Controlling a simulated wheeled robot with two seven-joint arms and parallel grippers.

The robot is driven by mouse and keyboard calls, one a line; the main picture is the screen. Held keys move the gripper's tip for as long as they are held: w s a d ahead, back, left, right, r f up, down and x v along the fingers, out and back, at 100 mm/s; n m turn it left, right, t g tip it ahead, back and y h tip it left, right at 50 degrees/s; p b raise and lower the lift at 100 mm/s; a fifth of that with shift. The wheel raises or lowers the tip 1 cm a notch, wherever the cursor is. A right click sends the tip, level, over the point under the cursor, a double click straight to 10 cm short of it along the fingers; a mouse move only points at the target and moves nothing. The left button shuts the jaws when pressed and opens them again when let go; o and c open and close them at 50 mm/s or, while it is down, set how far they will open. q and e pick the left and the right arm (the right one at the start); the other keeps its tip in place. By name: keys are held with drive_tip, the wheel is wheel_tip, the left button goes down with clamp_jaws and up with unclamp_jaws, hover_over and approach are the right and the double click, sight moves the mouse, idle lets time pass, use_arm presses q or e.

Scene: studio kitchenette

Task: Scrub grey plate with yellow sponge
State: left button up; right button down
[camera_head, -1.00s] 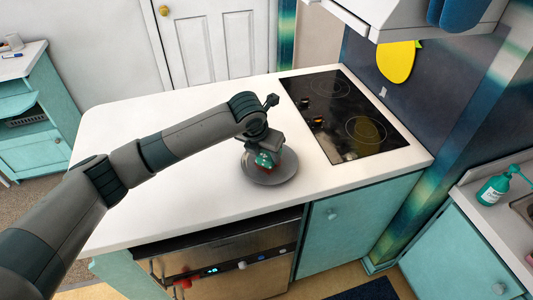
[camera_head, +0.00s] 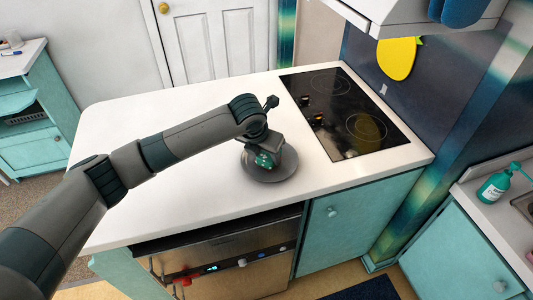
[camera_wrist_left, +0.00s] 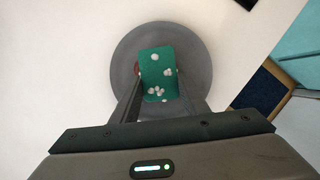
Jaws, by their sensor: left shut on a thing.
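The grey plate (camera_head: 270,178) lies flat on the white counter, left of the stove; in the left wrist view its round rim (camera_wrist_left: 198,62) surrounds the fingertips. My left gripper (camera_head: 265,153) points down over the plate and is shut on a green sponge-like block (camera_head: 266,160) with white foam-like blobs. The green block (camera_wrist_left: 158,62) sits between the fingers in the left wrist view, over the plate's middle. A small reddish-brown patch shows beside the left finger. I cannot tell whether the block touches the plate. No yellow sponge is visible. My right gripper is not in view.
The black stove top (camera_head: 345,110) is right of the plate. The white counter (camera_head: 140,195) is clear around it. A teal soap bottle (camera_head: 494,187) stands on the separate counter at right. A yellow pineapple-shaped piece (camera_head: 398,58) is on the back wall.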

use_arm(q)
drive_tip(key=shift+f, duration=0.6)
drive_tip(key=shift+d, duration=0.1)
drive_tip(key=shift+s+d, duration=0.2)
drive_tip(key=shift+d, duration=0.7)
drive_tip(key=shift+w+a, duration=0.35)
drive_tip(key=shift+w, duration=0.55)
drive_tip(key=shift+f, duration=0.1)
drive_tip(key=shift+a, duration=0.1)
drive_tip(key=shift+w+a+p, duration=0.25)
drive_tip(key=shift+a+p, duration=0.1)
drive_tip(key=shift+a, duration=0.6)
